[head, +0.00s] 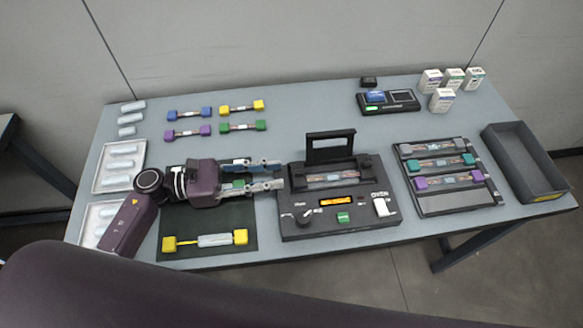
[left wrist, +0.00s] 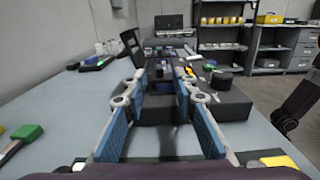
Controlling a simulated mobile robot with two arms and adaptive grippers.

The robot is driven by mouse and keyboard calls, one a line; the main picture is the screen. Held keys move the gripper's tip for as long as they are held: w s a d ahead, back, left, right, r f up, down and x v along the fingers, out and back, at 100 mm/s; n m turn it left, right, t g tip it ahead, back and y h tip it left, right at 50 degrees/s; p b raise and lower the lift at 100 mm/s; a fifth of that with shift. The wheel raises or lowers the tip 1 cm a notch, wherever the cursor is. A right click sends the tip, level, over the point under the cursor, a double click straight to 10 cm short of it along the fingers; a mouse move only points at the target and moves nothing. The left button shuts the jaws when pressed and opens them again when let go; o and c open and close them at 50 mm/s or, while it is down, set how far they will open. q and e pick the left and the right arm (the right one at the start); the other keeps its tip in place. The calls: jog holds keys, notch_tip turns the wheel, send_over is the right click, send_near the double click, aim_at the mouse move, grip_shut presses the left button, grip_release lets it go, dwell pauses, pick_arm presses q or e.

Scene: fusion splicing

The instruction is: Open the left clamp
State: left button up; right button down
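The black fusion splicer (head: 340,218) stands mid-table with its lid (head: 330,146) raised. It also shows ahead in the left wrist view (left wrist: 205,105). My left gripper (head: 281,175) is open, its two fingers spread apart and pointing right, with the tips at the splicer's left side. In the left wrist view the gripper (left wrist: 168,88) has nothing held between its blue pads, and the splicer's top lies beyond and between the tips. The left clamp is not clearly distinguishable near the fingertips; I cannot tell whether they touch it. My right gripper is not in view.
A dark mat (head: 205,258) under my left arm holds a yellow-ended piece (head: 211,240). A tray (head: 460,203) with coloured holders and an empty dark bin (head: 525,160) stand right. Several coloured holders and a small black device (head: 389,107) lie behind.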

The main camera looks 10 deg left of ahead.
aim_at(294, 172)
pick_arm(q)
jog(key=shift+p+x, duration=0.6)
jog(key=shift+x, duration=2)
grip_shut()
